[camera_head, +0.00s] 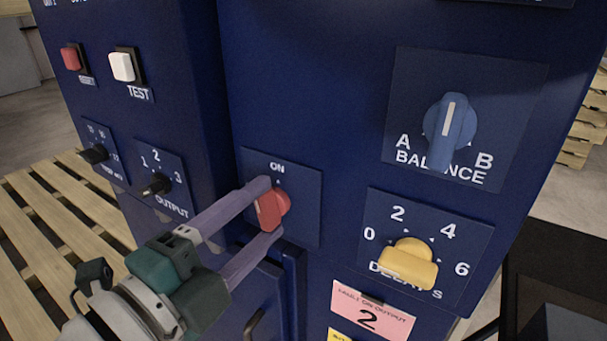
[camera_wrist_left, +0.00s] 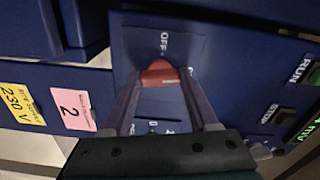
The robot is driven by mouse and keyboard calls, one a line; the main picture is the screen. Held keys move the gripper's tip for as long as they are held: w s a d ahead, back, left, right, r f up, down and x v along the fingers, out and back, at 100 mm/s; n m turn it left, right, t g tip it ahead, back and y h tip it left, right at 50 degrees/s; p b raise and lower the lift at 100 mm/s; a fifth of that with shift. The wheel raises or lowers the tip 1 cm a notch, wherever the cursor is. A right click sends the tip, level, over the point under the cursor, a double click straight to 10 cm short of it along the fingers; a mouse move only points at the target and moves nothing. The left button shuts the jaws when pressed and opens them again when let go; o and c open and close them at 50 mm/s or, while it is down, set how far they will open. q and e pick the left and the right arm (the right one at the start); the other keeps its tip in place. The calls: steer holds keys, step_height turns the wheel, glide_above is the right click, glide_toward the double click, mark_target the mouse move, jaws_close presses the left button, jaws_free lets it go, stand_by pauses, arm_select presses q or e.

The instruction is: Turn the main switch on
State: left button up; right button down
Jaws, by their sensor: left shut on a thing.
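The main switch is a red rotary knob (camera_head: 272,209) on a square dark blue plate (camera_head: 308,215), with "ON" printed above it. My left gripper (camera_head: 268,208) reaches in from the lower left, its two purple fingers shut on the knob, one on its upper side and one on its lower side. In the left wrist view the red knob (camera_wrist_left: 160,73) sits between the fingertips, with "OFF" printed near it on the plate. A pale mark shows on the knob, but the fingers partly cover it and I cannot tell its exact setting. My right gripper is not in view.
A blue A/B balance knob (camera_head: 450,120) and a yellow delay knob (camera_head: 408,264) are to the right. Red (camera_head: 71,58) and white (camera_head: 122,66) buttons and small black knobs are on the left cabinet face. A pink label (camera_head: 371,315) is below.

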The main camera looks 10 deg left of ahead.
arm_select(q)
steer(key=shift+m, duration=1.1)
steer(key=o, duration=1.4)
steer(key=b+v, duration=0.1)
steer(key=v, duration=0.9)
